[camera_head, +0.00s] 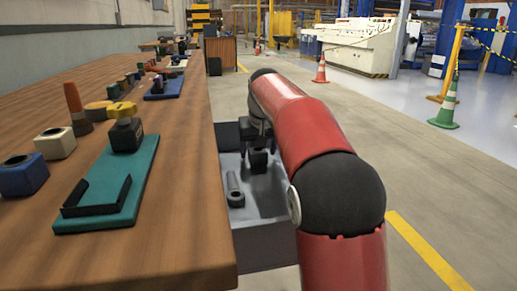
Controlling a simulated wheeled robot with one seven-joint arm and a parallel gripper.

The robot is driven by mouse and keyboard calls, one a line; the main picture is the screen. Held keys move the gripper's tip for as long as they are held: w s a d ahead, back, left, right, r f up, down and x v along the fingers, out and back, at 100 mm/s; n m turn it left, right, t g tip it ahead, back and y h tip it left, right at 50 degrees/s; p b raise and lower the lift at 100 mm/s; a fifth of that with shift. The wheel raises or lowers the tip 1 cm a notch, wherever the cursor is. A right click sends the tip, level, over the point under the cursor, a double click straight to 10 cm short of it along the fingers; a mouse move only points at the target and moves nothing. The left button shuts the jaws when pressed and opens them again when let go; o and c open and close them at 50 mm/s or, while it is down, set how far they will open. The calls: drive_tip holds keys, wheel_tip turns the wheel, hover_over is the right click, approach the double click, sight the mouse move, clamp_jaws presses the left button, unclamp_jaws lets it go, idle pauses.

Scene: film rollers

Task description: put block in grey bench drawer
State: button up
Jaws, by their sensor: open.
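The grey drawer (279,245) stands open beside the right edge of the wooden bench. A small dark block (258,161) is inside it, towards the far part of the drawer. My gripper (259,147) points down into the drawer right above this block, with its fingers apart. The arm partly covers the drawer's right side, and the fingertips are too small to tell whether they touch the block. A grey metal tool (234,186) lies in the drawer, nearer than the block.
Open floor lies right of the drawer.

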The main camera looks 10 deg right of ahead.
drive_tip(key=p+v, duration=0.3)
drive_tip(key=v, duration=0.9)
drive_tip(key=shift+r, duration=0.1)
